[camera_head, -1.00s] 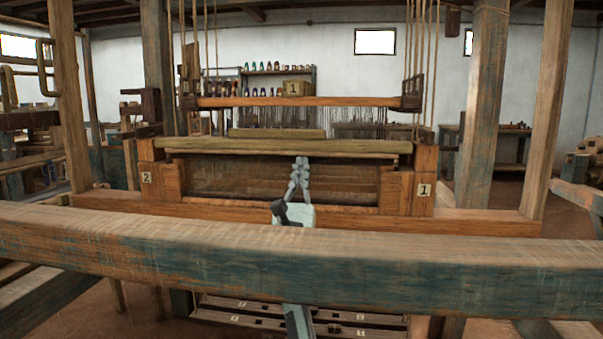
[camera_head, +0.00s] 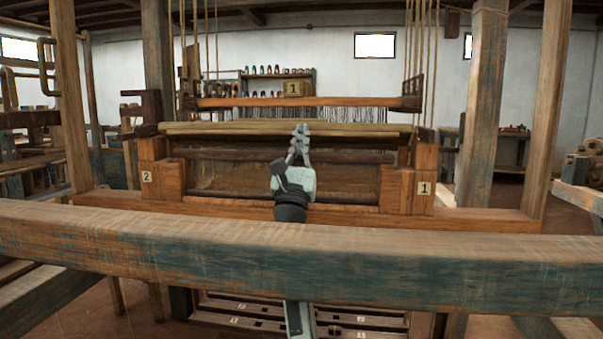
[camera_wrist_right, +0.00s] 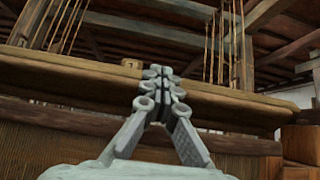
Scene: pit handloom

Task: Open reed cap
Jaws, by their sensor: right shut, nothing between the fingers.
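The reed cap (camera_head: 225,128) is a long pale wooden bar lying across the top of the loom's beater frame. It is raised above the reed (camera_head: 230,178), and a dark bar shows in the gap beneath it. My right gripper (camera_head: 301,130) is shut and empty, pointing up in front of the cap near its middle. In the right wrist view the fingertips (camera_wrist_right: 158,72) overlap the cap (camera_wrist_right: 60,78); I cannot tell whether they touch it. My left gripper is not in view.
A thick worn front beam (camera_head: 420,260) runs across the foreground, with my right arm behind it. Wooden blocks marked 2 (camera_head: 160,180) and 1 (camera_head: 408,190) flank the reed. Ropes and an upper bar (camera_head: 300,102) hang above.

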